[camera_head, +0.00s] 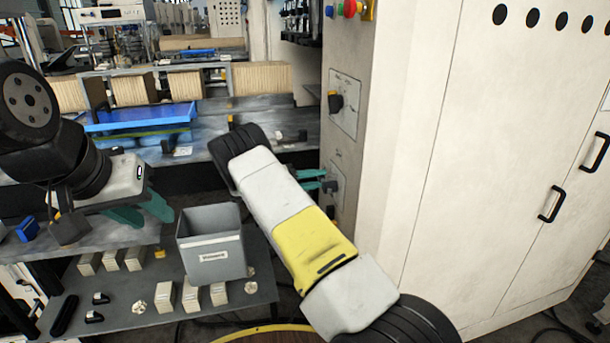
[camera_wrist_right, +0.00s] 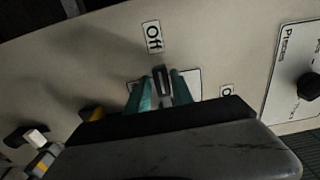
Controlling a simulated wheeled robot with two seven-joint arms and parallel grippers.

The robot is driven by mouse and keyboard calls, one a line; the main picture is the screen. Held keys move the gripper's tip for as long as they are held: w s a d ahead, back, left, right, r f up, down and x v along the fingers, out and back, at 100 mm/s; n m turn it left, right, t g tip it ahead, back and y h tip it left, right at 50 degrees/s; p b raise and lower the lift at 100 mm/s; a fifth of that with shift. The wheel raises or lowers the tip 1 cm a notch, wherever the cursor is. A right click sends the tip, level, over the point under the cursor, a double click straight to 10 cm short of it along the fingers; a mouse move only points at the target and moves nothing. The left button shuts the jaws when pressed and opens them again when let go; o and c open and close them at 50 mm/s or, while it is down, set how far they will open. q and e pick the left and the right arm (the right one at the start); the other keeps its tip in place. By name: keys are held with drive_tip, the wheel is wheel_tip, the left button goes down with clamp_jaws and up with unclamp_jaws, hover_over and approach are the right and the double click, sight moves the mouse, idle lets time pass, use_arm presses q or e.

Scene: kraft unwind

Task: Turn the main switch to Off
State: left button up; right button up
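The main switch is a dark, narrow knob (camera_wrist_right: 163,83) on a light panel in the right wrist view. Its long side points toward the "Off" label (camera_wrist_right: 153,37). My right gripper (camera_wrist_right: 162,91) has one teal finger on each side of the knob, with narrow gaps that suggest it is open around it. In the head view the teal fingers (camera_head: 314,180) reach to the switch (camera_head: 331,187) low on the cabinet side, and my forearm hides part of the space before it. My left gripper (camera_head: 141,213) is at the left, away from the switch, its fingers apart and empty.
Another black selector knob (camera_head: 335,102) sits higher on the cabinet side (camera_head: 349,220), below coloured buttons (camera_head: 340,9). A grey bin (camera_head: 212,240) stands between my arms on a dark shelf with several small pale blocks. The large white cabinet doors (camera_head: 490,170) fill the right.

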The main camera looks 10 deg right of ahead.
drive_tip(key=shift+o, duration=0.7)
drive_tip(key=a, duration=0.7)
drive_tip(key=shift+s+a, duration=0.15)
drive_tip(key=shift+a, duration=0.25)
